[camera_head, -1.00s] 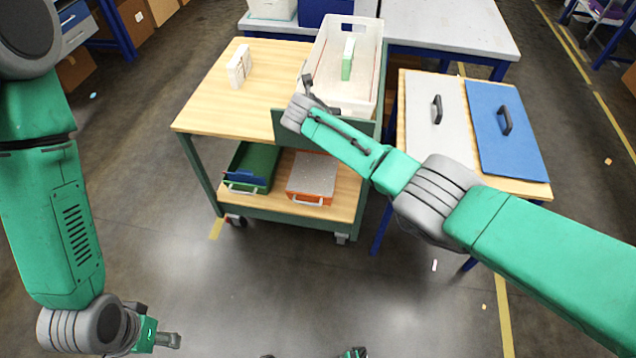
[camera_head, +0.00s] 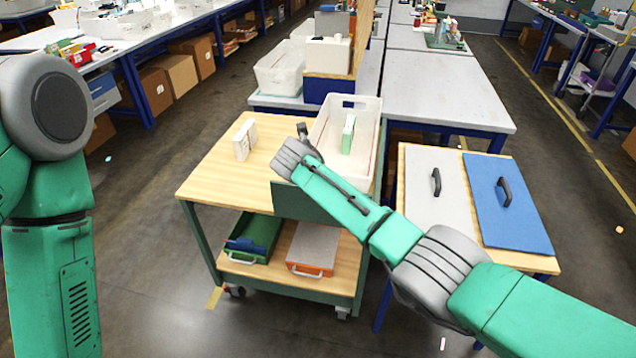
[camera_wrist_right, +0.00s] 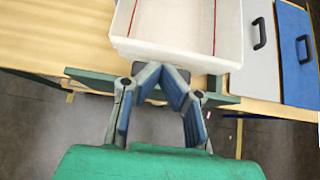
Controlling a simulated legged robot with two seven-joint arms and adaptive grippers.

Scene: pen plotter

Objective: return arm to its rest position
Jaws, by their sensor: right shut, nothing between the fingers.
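My right arm reaches in from the right in the head view. My right gripper (camera_head: 303,132) is beside the left wall of a white tote (camera_head: 366,160) in the picture, above the wooden-topped cart (camera_head: 215,180). In the right wrist view my right gripper (camera_wrist_right: 163,76) is shut and empty, its fingers angled together in front of the tote's near end. My left arm (camera_head: 50,270) hangs down at the left edge of the head view. The left gripper is out of frame.
A green-and-white box (camera_head: 348,135) stands in the tote, and a white box (camera_head: 245,140) on the cart. Right of the cart, a table carries a grey panel (camera_head: 425,205) and a blue panel (camera_head: 510,210) with handles. Floor is clear left of the cart.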

